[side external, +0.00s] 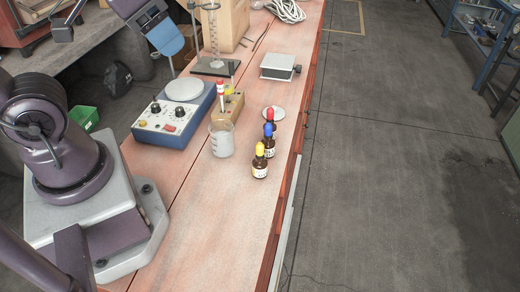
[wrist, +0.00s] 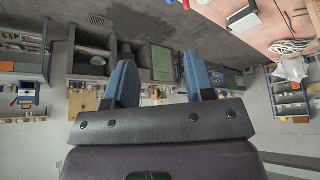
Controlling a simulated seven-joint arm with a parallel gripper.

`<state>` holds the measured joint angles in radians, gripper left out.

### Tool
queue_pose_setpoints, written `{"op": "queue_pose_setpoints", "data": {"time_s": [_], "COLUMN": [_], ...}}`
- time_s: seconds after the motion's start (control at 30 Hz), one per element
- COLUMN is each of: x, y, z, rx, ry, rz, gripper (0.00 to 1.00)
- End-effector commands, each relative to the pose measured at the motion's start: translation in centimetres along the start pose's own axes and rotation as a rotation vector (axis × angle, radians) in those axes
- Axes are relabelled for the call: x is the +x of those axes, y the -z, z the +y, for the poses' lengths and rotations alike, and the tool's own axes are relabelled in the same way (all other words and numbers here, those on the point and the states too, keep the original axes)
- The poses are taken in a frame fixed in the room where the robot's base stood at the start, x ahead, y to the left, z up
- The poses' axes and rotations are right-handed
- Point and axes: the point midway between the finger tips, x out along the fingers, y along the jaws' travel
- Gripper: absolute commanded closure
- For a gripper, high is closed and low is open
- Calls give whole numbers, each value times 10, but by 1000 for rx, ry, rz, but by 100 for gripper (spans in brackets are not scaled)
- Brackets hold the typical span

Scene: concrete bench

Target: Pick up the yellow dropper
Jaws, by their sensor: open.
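The yellow dropper (side external: 260,160) is a small brown bottle with a yellow bulb top and a pale label. It stands upright on the bench in the side external view, nearest the camera in a row of three. My gripper (side external: 166,38) is at the upper left of that view, raised and well apart from the dropper. In the wrist view my gripper (wrist: 160,78) shows two blue-padded fingers spread apart with nothing between them. I cannot make out the yellow dropper in the wrist view.
Blue-topped (side external: 268,137) and red-topped (side external: 271,118) bottles stand just behind the dropper. A beaker (side external: 221,140) is to its left, beside a wooden block (side external: 232,104) and a blue instrument (side external: 170,132). A grey box (side external: 278,67) sits farther back. The bench front is clear.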

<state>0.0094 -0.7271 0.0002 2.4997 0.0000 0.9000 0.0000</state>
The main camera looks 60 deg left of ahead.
Motion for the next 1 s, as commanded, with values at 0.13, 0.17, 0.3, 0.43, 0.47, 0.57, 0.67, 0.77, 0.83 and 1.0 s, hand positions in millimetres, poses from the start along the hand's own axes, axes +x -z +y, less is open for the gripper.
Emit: {"op": "queue_pose_setpoints", "data": {"time_s": [0.13,0.17,0.3,0.43,0.47,0.57,0.67,0.77,0.83,1.0], "x": [26,32,70,110,120,155,186,201,203,203], "y": [1,3,14,24,26,31,36,44,52,57], "z": [5,6,12,18,20,24,25,25,25,26], "rx": [18,18,-111,-345,-410,-664,-940,-1185,-1327,-1518], "ry": [-15,-19,-9,48,68,156,253,318,334,363], "rz": [-129,-161,-298,-403,-422,-474,-481,-447,-410,-371], "gripper": [51,51,51,51,51,51,51,51,51,51]}}
